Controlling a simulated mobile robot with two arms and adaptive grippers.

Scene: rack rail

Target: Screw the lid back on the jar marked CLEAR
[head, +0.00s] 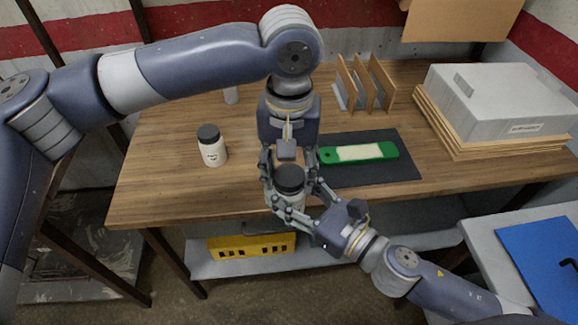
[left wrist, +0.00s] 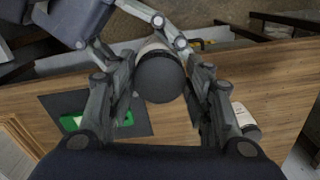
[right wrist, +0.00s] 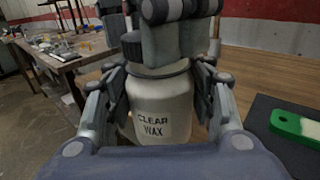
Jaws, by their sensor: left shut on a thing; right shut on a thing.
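The CLEAR WAX jar (right wrist: 160,110) is white and upright, its label facing the right wrist camera. My right gripper (head: 290,208) is shut around the jar's body (head: 286,200), holding it near the table's front edge. A dark lid (head: 289,178) sits at the jar's mouth; it also shows in the left wrist view (left wrist: 160,77). My left gripper (head: 289,172) comes from above and is shut on the lid. In the right wrist view a left finger hides much of the lid (right wrist: 131,46). I cannot tell how tightly the lid is seated.
Another white jar with a dark lid (head: 212,148) stands to the left on the wooden table (head: 165,185). A green tool (head: 360,152) lies on a dark mat (head: 395,175) at the right. A file rack (head: 365,85) and grey case (head: 490,105) stand behind. A yellow bin (head: 250,247) is below.

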